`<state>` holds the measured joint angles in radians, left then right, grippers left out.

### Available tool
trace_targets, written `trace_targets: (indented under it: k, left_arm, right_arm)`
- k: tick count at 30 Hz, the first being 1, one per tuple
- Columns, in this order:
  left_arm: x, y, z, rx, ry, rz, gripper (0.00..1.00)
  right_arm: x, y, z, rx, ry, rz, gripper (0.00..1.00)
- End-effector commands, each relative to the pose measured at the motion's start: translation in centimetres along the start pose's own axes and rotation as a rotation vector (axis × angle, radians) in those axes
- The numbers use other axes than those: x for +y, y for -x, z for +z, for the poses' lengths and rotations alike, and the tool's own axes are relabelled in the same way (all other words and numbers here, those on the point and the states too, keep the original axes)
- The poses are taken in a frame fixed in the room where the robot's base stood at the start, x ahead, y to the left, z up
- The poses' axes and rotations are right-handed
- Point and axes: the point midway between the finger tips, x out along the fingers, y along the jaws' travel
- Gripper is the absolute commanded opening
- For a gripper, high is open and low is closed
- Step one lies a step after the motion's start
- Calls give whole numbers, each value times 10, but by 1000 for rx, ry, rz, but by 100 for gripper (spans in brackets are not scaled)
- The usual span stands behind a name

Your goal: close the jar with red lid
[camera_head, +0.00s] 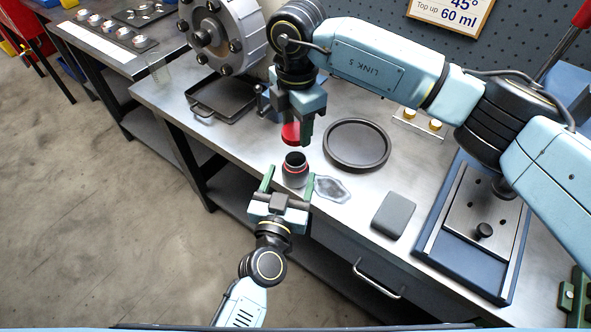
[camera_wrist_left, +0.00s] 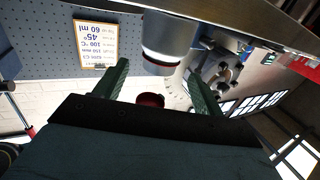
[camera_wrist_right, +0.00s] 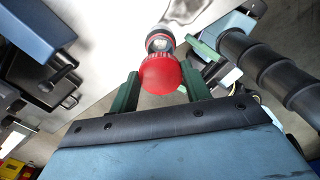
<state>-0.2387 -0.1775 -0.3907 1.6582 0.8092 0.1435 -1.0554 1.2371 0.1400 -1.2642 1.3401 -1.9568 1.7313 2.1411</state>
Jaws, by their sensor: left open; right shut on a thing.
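The jar (camera_head: 295,171) stands upright on the metal bench, dark with a red ring near its open-looking top. In the left wrist view it (camera_wrist_left: 162,50) shows as a pale cylinder beyond the fingers. My left gripper (camera_head: 283,183) is open, its green fingers on the near side of the jar; I cannot tell whether they touch it. The red lid (camera_head: 291,133) is held by my right gripper (camera_head: 293,128), above and slightly behind the jar, apart from it. The lid (camera_wrist_right: 161,76) sits between the green fingers in the right wrist view, with the jar (camera_wrist_right: 160,40) beyond it.
A round dark tray (camera_head: 357,145) lies right of the jar. A clear, irregular flat patch (camera_head: 331,188) is beside the jar, and a grey block (camera_head: 393,214) lies further right. A blue fixture (camera_head: 470,235) stands at the right. A square black tray (camera_head: 222,98) and large flanged housing are behind left.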

Motion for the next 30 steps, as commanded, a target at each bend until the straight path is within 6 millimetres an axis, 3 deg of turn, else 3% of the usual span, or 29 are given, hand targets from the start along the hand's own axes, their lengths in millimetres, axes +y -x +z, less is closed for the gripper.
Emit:
trace_targets:
  k: [3, 9, 22, 30]
  left_arm:
    - [0, -23, 0, 1, -1, 0, 69]
    - [0, -46, 0, 0, -1, 0, 69]
    - [0, -54, 1, -1, -2, 0, 69]
    - [0, -54, 0, -1, -1, 0, 35]
  right_arm:
    - [0, 0, 0, 0, 0, 0, 27]
    - [0, 0, 0, 0, 0, 0, 27]
    - [0, 0, 0, 0, 1, 0, 27]
    - [0, 0, 0, 0, 1, 0, 27]
